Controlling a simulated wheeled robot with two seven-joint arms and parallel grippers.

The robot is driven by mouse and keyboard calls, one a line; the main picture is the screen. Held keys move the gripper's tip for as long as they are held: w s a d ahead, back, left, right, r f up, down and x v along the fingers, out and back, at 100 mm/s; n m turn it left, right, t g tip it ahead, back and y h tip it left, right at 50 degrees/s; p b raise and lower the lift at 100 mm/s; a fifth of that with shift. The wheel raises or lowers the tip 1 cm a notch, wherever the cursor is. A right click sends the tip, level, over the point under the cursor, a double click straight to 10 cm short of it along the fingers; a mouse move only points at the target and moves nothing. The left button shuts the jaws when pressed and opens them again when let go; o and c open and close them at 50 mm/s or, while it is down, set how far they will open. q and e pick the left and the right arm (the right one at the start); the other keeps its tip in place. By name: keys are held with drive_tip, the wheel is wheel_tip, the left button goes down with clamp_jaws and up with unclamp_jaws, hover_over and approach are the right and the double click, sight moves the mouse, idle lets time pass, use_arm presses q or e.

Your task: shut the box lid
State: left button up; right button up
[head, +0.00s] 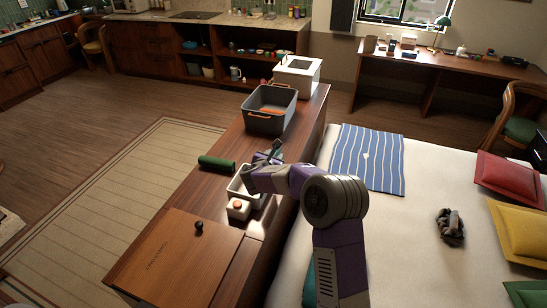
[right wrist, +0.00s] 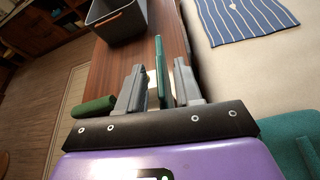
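A small open white box (head: 236,188) stands on the long wooden counter, partly hidden behind my right forearm and gripper. A thin green panel (right wrist: 161,68), which looks like its lid, stands on edge between the fingers of my right gripper (right wrist: 160,88) in the wrist view. The fingers are apart, with a visible gap on the panel's left side; I cannot tell whether the right finger touches it. In the head view the right gripper (head: 270,155) is beside the white box, at its far side. My left gripper is not in view.
On the counter, a green roll (head: 216,162) lies left of the box. A white block with an orange button (head: 238,208) stands nearer, by a wooden board (head: 175,258) with a black knob (head: 199,227). A grey basket (head: 270,112) and white bin (head: 298,75) stand farther back. A bed is right.

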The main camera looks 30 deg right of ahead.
clamp_jaws()
drive_tip(key=shift+w, duration=0.1)
idle(0.3)
